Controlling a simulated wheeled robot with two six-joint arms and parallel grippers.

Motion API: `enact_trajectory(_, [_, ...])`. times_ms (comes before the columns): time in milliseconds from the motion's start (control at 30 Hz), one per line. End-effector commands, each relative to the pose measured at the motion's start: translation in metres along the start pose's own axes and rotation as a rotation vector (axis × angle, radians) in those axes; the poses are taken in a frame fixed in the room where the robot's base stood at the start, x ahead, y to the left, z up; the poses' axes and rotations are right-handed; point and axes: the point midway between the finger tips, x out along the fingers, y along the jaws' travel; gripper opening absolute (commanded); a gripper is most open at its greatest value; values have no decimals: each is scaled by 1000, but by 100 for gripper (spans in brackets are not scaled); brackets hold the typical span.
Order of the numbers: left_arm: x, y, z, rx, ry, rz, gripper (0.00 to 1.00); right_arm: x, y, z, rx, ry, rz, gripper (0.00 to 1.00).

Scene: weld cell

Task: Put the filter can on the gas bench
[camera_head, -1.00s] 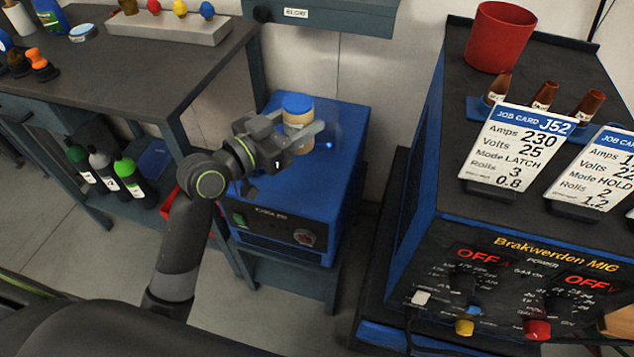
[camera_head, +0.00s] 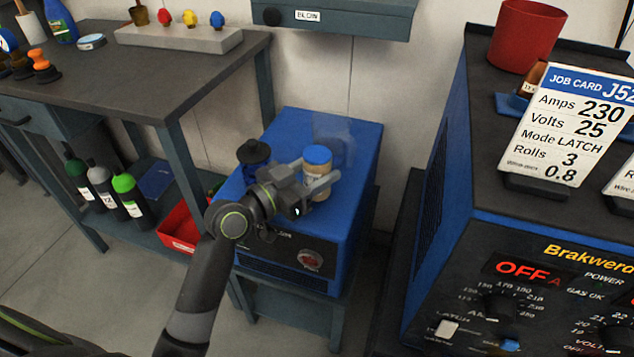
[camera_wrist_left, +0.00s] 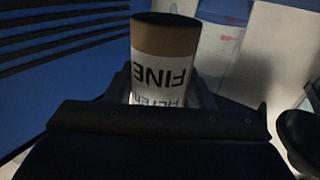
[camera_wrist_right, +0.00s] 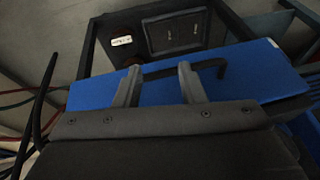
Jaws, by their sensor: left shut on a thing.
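The filter can (camera_head: 318,182), tan and white with a blue cap, is in my left gripper (camera_head: 318,184) over the blue box. In the left wrist view the can (camera_wrist_left: 163,75) shows the word FINE upside down between the fingers. I cannot tell whether its base touches the box top. A dark grey bench (camera_head: 95,75) at the left, with gas-bottle-like cylinders beneath it, may be the gas bench; no label confirms it. My right gripper (camera_wrist_right: 160,86) is open and empty in its wrist view and out of the head view.
The blue box (camera_head: 350,140) carries a dark-capped blue item (camera_head: 254,158) left of the can. A pale block with coloured knobs (camera_head: 180,38) sits on the bench. Several bottles (camera_head: 103,185) and a red tray (camera_head: 181,229) are below. A welder (camera_head: 500,190) stands at the right.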

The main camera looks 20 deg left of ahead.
Motion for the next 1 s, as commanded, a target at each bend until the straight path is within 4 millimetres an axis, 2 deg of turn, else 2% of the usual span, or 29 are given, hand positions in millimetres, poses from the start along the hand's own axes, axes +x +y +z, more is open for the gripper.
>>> enact_trajectory(33, [0,0,12,-3,-1,0,24,0,-1,0,-3,13,-6,36])
enact_trajectory(167, [0,0,22,-1,1,0,24,-6,-4,-3,-7,34,-18,36])
enact_trajectory(433, [0,0,21,1,1,0,24,-8,-5,-5,-7,38,-19,36])
enact_trajectory(933, [0,0,24,1,1,0,24,-8,-4,-20,-14,114,-10,36])
enact_trajectory(967, [0,0,23,1,1,0,52,-8,-4,-20,-13,112,-10,36])
enact_trajectory(1000, [0,0,23,1,1,0,57,-8,-4,-20,-13,111,-10,36])
